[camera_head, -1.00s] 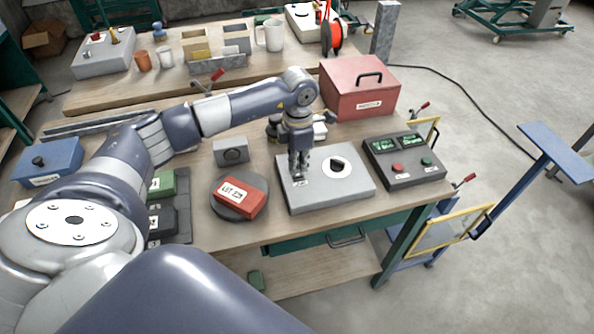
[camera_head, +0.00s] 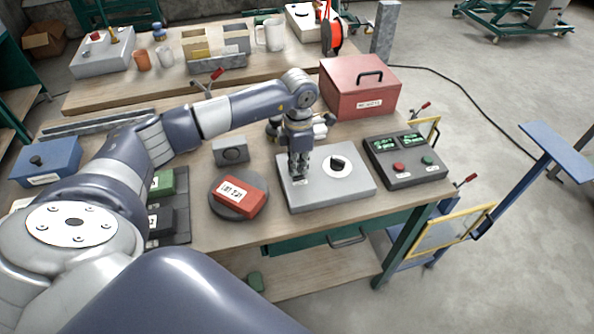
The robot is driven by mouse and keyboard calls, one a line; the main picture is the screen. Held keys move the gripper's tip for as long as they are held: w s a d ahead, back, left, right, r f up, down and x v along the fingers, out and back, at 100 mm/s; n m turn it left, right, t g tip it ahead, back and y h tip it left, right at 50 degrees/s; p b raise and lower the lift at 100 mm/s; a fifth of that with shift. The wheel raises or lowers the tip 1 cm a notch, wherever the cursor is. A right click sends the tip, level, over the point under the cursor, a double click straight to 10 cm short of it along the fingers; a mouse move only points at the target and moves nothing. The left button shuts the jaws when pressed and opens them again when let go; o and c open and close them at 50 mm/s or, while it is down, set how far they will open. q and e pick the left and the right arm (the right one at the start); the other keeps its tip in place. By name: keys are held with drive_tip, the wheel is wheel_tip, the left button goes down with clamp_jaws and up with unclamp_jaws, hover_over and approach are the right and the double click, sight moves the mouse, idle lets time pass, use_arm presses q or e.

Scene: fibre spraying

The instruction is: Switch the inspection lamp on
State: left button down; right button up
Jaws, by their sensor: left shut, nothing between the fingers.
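A grey control box (camera_head: 354,189) lies on the workbench, with a black knob (camera_head: 338,162) on a white dial on its top. My left gripper (camera_head: 298,178) points down over the left part of this box. Its fingers are shut with nothing between them, and the tips are at or just above the box top beside a small label. Any switch under the fingertips is hidden. I cannot pick out the inspection lamp for certain. A small grey block with a round dark face (camera_head: 232,152) stands left of the gripper. My right gripper is out of view.
A red labelled block (camera_head: 238,196) sits on a dark round plate at left. A dark panel (camera_head: 408,176) with red and green buttons and lit displays lies at right. A red case (camera_head: 360,92) stands behind. The bench front edge is close.

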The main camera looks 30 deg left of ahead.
use_arm(q)
drive_tip(key=shift+f+b, duration=0.35)
drive_tip(key=shift+f, duration=0.1)
drive_tip(key=shift+r, duration=0.15)
drive_tip(key=shift+r+p, duration=2)
drive_tip(key=shift+r, duration=1.4)
